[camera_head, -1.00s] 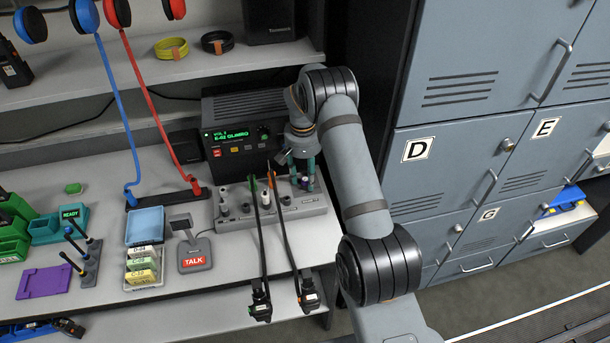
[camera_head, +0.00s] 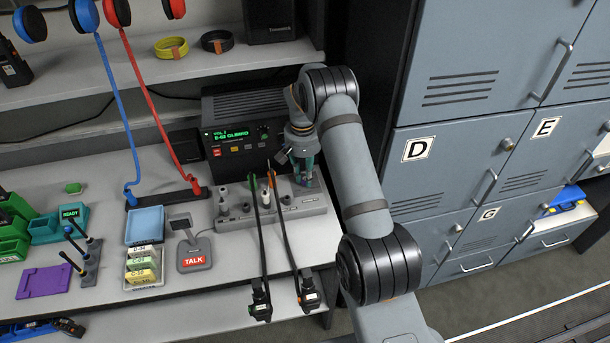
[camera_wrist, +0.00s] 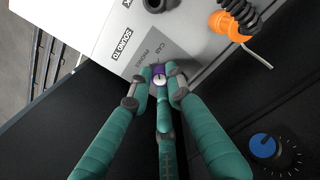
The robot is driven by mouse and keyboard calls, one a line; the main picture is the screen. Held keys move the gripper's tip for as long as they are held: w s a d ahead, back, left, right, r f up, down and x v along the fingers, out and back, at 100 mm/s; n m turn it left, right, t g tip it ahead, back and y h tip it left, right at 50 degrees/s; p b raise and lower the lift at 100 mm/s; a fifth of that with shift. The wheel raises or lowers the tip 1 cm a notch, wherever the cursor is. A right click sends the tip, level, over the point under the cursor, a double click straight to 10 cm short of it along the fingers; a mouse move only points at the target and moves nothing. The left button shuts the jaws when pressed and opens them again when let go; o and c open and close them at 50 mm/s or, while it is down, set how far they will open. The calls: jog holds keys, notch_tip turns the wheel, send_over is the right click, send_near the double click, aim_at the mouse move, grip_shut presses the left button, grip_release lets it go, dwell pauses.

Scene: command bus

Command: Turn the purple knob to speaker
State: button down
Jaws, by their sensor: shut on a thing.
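The purple knob (camera_wrist: 160,80) sits between my fingertips in the wrist view, with a white pointer disc on its top. It is mounted on the grey panel box (camera_head: 232,223) at that box's right end. My gripper (camera_head: 305,176) reaches down over that end in the head view and hides the knob there. In the wrist view my gripper (camera_wrist: 160,87) has its teal fingers closed on both sides of the knob. Printed labels lie beside it: "SOUND TO" and a grey patch reading "CAB" and "PHONES". I cannot make out a speaker label.
A black radio (camera_head: 238,125) with a green display stands behind the panel; its blue dial (camera_wrist: 263,146) shows in the wrist view. Two black cables, with green and orange (camera_wrist: 231,24) plugs, run from the panel to the front edge. Grey lockers (camera_head: 450,180) stand right.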

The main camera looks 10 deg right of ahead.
jog(key=shift+s+f, duration=0.1)
jog(key=n+b, duration=0.1)
jog(key=n, duration=0.2)
jog(key=shift+n, duration=0.4)
jog(key=n+b, duration=0.1)
jog(key=n, duration=0.4)
jog(key=shift+s+n, duration=0.1)
jog(key=shift+n, duration=0.2)
jog(key=n, duration=0.4)
jog(key=shift+d+n, duration=0.15)
jog(key=shift+n, duration=1.95)
jog(key=c, duration=1.8)
grip_release()
jog(key=shift+d, duration=0.1)
jog(key=shift+o, duration=0.9)
jog(key=shift+n, duration=0.3)
